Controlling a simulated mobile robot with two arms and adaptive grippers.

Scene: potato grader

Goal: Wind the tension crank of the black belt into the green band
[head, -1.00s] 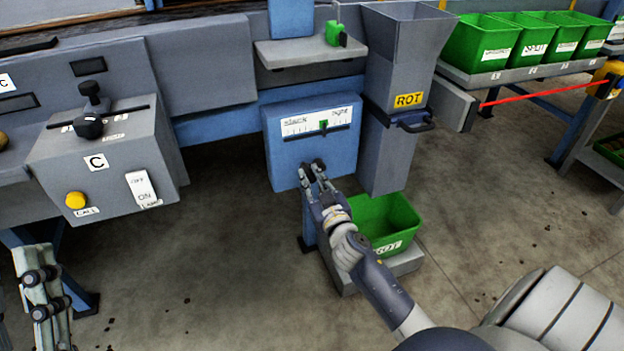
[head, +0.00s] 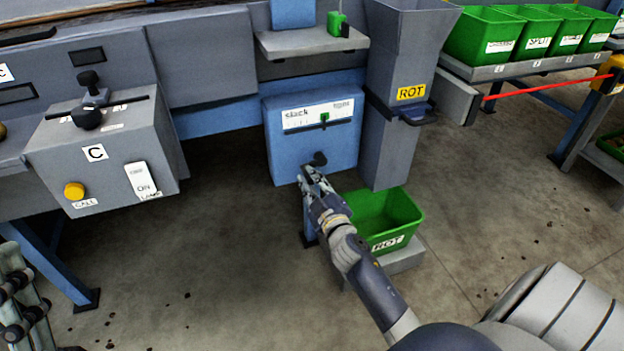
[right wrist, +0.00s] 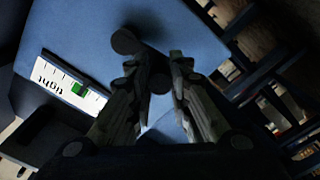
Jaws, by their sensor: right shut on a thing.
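The blue tension box (head: 285,150) stands in the middle of the head view. Its white scale (head: 296,114) reads slack at left and tight at right. A green mark (head: 324,118) sits right of the scale's middle; it also shows in the right wrist view (right wrist: 78,88). I cannot make out a separate pointer. The dark crank (head: 320,158) is low on the box front; its hub shows in the right wrist view (right wrist: 125,40). My right gripper (head: 309,174) is shut on the crank's knob (right wrist: 160,82), below the hub. My left gripper (head: 14,300) is partly cut off at the left edge.
A grey chute (head: 392,140) labelled ROT stands right of the box, above a green bin (head: 392,215). A grey control box C (head: 65,155) is at left. A shelf (head: 300,45) juts out above the tension box. The floor at centre left is clear.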

